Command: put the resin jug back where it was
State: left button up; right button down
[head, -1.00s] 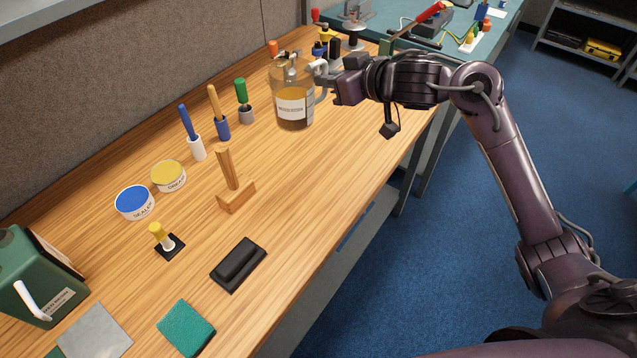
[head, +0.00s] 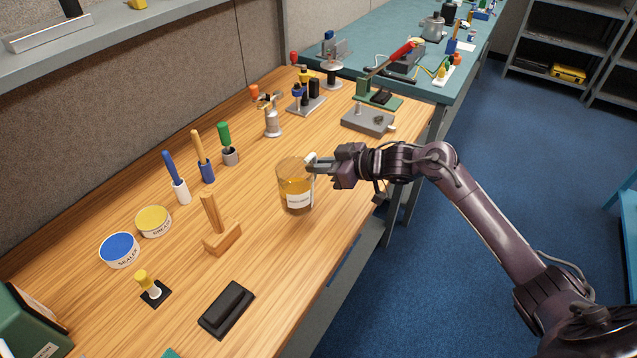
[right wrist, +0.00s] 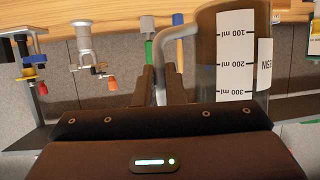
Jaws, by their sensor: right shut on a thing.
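The resin jug (head: 296,190) is a clear jug with amber liquid and a white label, near the middle of the bench in the head view. My right gripper (head: 318,165) is shut on its handle, from the right side. The jug looks upright; whether its base touches the wood I cannot tell. In the right wrist view, which is upside down, the jug's clear wall with a millilitre scale (right wrist: 236,65) shows beside the grey handle (right wrist: 172,50), which passes between the fingers. My left gripper is not in view.
On the wooden bench (head: 330,215), a wooden stand (head: 222,237) is left of the jug. Brushes and round tins line the left. Bare wood lies in front and right of the jug.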

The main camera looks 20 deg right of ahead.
notch_tip(320, 180, down, 6)
jog(key=shift+r+p, duration=0.1)
jog(key=shift+p, duration=0.3)
jog(key=shift+f, duration=0.35)
jog(key=shift+f, duration=0.1)
jog(key=c, duration=1.5)
grip_release()
jog(key=b+v, duration=0.2)
jog(key=v, duration=1)
